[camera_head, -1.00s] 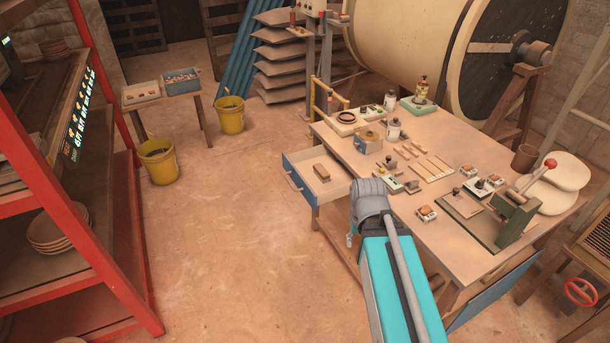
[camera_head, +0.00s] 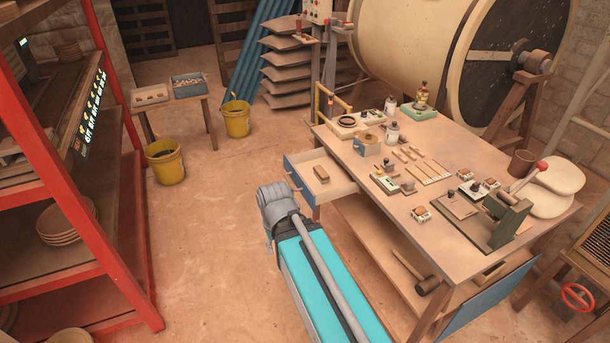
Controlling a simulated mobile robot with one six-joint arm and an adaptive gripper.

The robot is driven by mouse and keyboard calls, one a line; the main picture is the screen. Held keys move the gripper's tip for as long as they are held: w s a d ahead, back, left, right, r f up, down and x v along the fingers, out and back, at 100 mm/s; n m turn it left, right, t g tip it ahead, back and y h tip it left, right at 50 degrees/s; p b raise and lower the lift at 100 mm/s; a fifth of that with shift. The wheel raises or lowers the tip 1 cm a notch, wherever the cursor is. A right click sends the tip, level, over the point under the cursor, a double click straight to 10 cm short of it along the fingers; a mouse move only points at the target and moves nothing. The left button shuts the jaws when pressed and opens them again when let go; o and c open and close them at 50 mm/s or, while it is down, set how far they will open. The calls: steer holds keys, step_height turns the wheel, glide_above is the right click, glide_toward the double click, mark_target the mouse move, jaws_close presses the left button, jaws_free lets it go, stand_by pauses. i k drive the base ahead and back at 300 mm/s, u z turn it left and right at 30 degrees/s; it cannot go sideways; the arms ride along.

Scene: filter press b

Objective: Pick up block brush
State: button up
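A small brown block (camera_head: 321,173), which looks like the block brush, lies in the open drawer (camera_head: 299,181) at the left side of the workbench (camera_head: 459,237). Bristles cannot be made out at this size.
The bench top holds bottles, small boxes, wooden strips and a green press (camera_head: 511,219). A mallet (camera_head: 427,283) lies on the lower shelf. A red rack (camera_head: 88,220) stands left; yellow buckets (camera_head: 166,162) are behind. The floor between rack and bench is clear.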

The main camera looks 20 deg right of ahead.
mark_target(322, 175)
steer(key=u, duration=0.4)
steer(key=k, duration=0.95)
steer(key=z, duration=0.75)
steer(key=i, duration=1)
steer(key=z, duration=0.05)
